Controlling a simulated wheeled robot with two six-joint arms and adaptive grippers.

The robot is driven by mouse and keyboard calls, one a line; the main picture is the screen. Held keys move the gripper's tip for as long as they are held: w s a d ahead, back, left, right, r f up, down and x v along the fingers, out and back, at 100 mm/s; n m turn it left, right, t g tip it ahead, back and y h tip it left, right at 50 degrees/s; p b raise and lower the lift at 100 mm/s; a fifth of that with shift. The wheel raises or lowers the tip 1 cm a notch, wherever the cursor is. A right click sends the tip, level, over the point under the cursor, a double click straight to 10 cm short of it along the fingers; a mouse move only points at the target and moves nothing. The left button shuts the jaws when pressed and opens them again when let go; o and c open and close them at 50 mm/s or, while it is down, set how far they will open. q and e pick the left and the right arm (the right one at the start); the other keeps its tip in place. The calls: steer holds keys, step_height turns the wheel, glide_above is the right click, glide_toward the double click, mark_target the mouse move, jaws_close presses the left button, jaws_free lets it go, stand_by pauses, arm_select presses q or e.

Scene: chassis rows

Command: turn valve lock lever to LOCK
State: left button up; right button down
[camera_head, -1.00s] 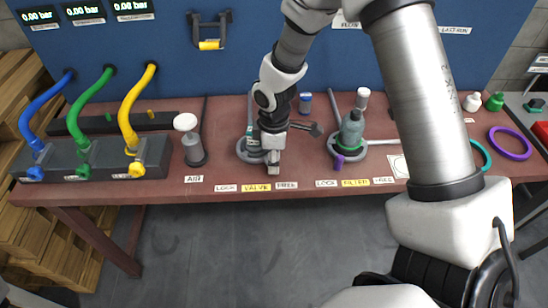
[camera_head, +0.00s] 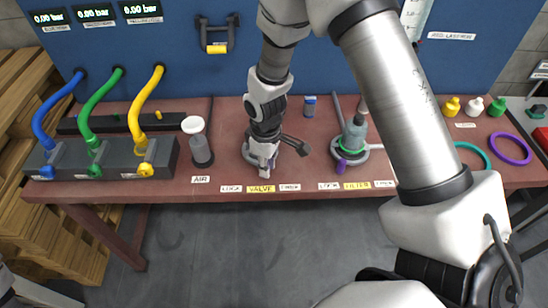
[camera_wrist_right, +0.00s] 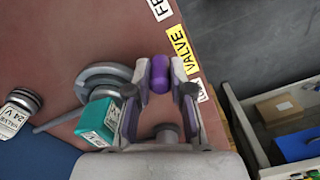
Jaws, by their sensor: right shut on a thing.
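The lever's purple grip (camera_wrist_right: 159,73) shows between the fingertips of my right gripper (camera_wrist_right: 160,85) in the wrist view, and the fingers are shut on it. It points toward the bench's front edge, next to the yellow VALVE label (camera_head: 261,189). In the head view my right gripper (camera_head: 264,160) comes down over the valve station and hides most of it. The LOCK label (camera_head: 231,189) is left of VALVE, and another white label (camera_head: 290,187) is right. The valve's round grey base (camera_wrist_right: 100,80) and a teal block (camera_wrist_right: 98,120) show beside the gripper. My left gripper is out of view.
A filter station (camera_head: 352,145) with its own purple lever stands to the right. An air cylinder (camera_head: 200,150) and a hose block (camera_head: 110,160) stand to the left. Rings (camera_head: 510,148) and small bottles are farther right. The bench (camera_head: 225,115) has free room behind.

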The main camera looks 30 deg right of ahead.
steer(key=a+m, duration=0.1)
steer(key=w+m+p, duration=0.1)
steer(key=a+m+p, duration=0.1)
steer(key=shift+w+a+m, duration=0.2)
steer(key=shift+a+m, duration=0.1)
steer(key=shift+m, duration=0.1)
steer(key=w+m, duration=0.1)
steer(key=a+m+p, duration=0.1)
steer(key=shift+w+a+m, duration=0.3)
steer(key=shift+w+m, duration=0.05)
steer(key=shift+m, duration=0.05)
steer(key=shift+w+a+m+p, duration=0.25)
steer(key=shift+w+m+p, duration=0.15)
steer(key=shift+m, duration=0.4)
steer(key=shift+w, duration=0.1)
steer(key=c, duration=1)
jaws_free()
steer(key=shift+f, duration=0.1)
steer(key=shift+w, duration=0.2)
step_height(320, 180, up, 12)
steer(key=shift+f, duration=0.1)
